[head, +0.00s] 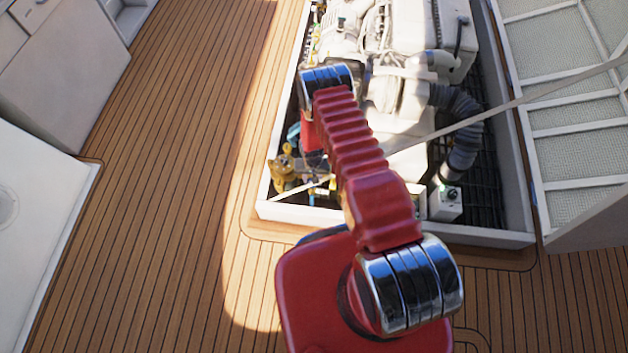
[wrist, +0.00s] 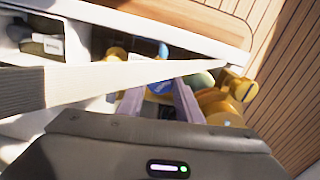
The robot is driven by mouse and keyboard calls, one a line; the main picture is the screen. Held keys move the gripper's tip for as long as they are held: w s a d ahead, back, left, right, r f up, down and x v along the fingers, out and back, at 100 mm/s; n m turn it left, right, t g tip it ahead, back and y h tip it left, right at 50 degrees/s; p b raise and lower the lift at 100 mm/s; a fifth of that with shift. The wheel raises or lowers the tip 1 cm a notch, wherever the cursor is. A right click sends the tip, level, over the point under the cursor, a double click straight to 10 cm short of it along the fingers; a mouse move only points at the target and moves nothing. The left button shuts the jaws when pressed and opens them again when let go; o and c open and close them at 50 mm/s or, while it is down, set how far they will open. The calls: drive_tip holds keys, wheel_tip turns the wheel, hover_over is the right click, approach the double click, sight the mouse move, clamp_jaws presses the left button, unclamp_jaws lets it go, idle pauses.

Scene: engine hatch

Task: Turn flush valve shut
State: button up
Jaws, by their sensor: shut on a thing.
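In the wrist view my gripper (wrist: 165,91) has its two pale purple fingers on either side of a small blue part (wrist: 160,86), which appears to be the flush valve's handle. The fingers are shut on it. Yellow brass fittings (wrist: 226,107) sit right beside the right finger. Another yellow piece (wrist: 116,54) lies beyond the left finger. In the head view brass fittings (head: 283,168) stand at the near left corner of the engine bay. My red arm reaches over that corner and hides most of the gripper. The handle's exact angle cannot be told.
A thin pale strut (head: 520,100) slants across the bay and passes close by my gripper; a wide pale bar (wrist: 120,75) crosses the wrist view. The white engine (head: 400,95) fills the bay, inside a white rim (head: 400,230). Open deck (head: 150,200) lies left.

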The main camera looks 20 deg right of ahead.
drive_tip(key=m, duration=0.5)
drive_tip(key=shift+w+d+m, duration=0.1)
drive_tip(key=shift+m, duration=0.3)
drive_tip(key=m, duration=0.4)
drive_tip(key=shift+m, duration=0.4)
drive_tip(key=o, duration=1)
drive_tip(key=shift+o, duration=0.2)
drive_tip(key=shift+r, duration=0.1)
